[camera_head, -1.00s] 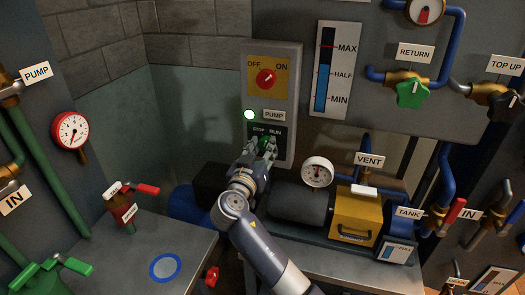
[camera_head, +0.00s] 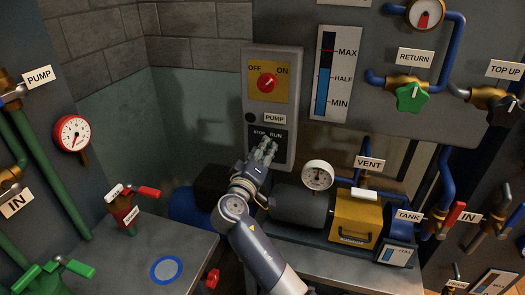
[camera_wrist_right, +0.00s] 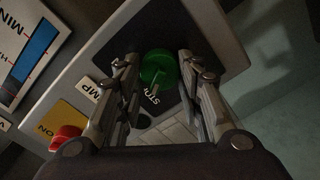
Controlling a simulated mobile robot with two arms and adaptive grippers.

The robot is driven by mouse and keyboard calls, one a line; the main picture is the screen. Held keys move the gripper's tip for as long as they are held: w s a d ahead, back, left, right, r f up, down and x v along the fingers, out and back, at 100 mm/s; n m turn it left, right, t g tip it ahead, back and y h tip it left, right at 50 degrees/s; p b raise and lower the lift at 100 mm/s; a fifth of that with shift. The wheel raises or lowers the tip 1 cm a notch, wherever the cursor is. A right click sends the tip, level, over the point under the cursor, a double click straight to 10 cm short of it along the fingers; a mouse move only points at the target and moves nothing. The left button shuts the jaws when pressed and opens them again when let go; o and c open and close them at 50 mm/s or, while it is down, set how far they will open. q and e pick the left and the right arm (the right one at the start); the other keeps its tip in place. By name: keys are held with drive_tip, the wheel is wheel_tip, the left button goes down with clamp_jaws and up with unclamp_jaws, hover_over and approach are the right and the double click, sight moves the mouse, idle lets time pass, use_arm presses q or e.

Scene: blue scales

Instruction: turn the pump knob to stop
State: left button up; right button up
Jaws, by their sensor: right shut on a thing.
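The pump switch panel (camera_head: 284,164) is a grey box with a red OFF/ON knob (camera_head: 267,83) at its top and a black STOP/RUN plate (camera_head: 258,131) below. The green pump knob (camera_wrist_right: 157,67) sits on that plate. In the right wrist view my right gripper (camera_wrist_right: 157,62) has one finger on each side of it and is shut on it. In the head view the gripper (camera_head: 264,147) mostly hides the knob. The knob's pale pointer aims towards the STOP lettering in the wrist view. The round lamp (camera_head: 250,117) beside the PUMP label is dark. My left gripper is not shown.
A yellow-and-grey pump (camera_head: 357,216) and a white gauge (camera_head: 317,175) stand right of my arm. A bench (camera_head: 190,235) with a red-handled valve (camera_head: 124,208) is at the lower left. Wall space left of the panel is clear.

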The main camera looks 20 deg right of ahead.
drive_tip(key=shift+r+n, duration=0.1)
drive_tip(key=shift+n, duration=0.2)
drive_tip(key=o, duration=1.1)
drive_tip(key=shift+w+d, duration=0.1)
drive_tip(key=shift+c, duration=0.2)
drive_tip(key=v, duration=0.7)
drive_tip(key=shift+a, duration=0.2)
